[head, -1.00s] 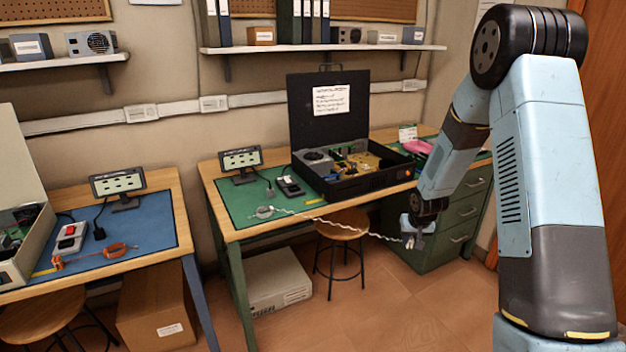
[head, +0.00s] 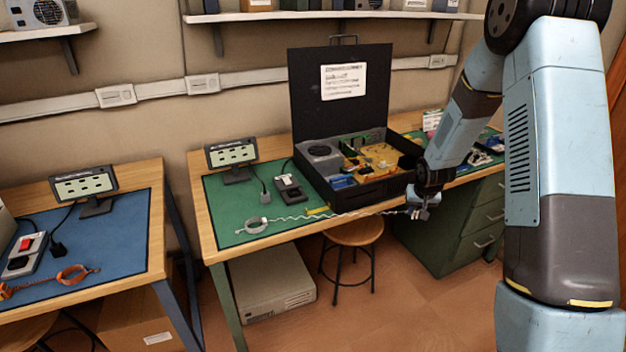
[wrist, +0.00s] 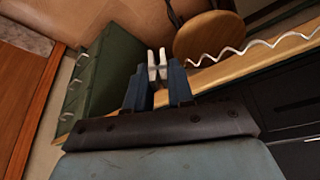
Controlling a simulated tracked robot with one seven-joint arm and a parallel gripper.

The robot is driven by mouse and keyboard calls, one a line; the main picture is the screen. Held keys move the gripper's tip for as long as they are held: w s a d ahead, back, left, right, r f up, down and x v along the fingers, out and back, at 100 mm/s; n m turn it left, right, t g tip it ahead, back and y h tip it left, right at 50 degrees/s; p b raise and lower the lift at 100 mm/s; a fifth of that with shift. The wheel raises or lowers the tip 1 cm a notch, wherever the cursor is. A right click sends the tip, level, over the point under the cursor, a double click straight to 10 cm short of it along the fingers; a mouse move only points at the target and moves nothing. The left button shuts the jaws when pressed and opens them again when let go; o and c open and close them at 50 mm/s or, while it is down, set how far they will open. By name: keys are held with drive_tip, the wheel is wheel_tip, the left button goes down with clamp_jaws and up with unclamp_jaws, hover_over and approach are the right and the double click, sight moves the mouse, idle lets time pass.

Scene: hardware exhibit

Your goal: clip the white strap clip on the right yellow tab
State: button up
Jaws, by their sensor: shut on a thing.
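My gripper (head: 419,211) is shut on the white strap clip (wrist: 157,66), in front of the green-matted bench, below the open black case. In the wrist view my dark blue fingertips (wrist: 159,84) close around the clip, and its two pale prongs stick out beyond them. A white coiled cord (head: 340,216) runs from the clip to a pale wrist strap (head: 256,225) on the green mat. A yellow tab (head: 317,212) lies at the mat's front edge, left of my gripper and apart from the clip. The cord passes close to it.
The black case (head: 370,192) stands open on the bench (head: 225,240). A round stool (head: 353,232) stands under the front edge, and a green drawer cabinet (head: 455,225) at the right. A blue-matted bench (head: 120,235) with an orange strap (head: 75,273) is at left.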

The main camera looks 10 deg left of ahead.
drive_tip(key=shift+w+d, duration=0.2)
drive_tip(key=shift+w, duration=0.4)
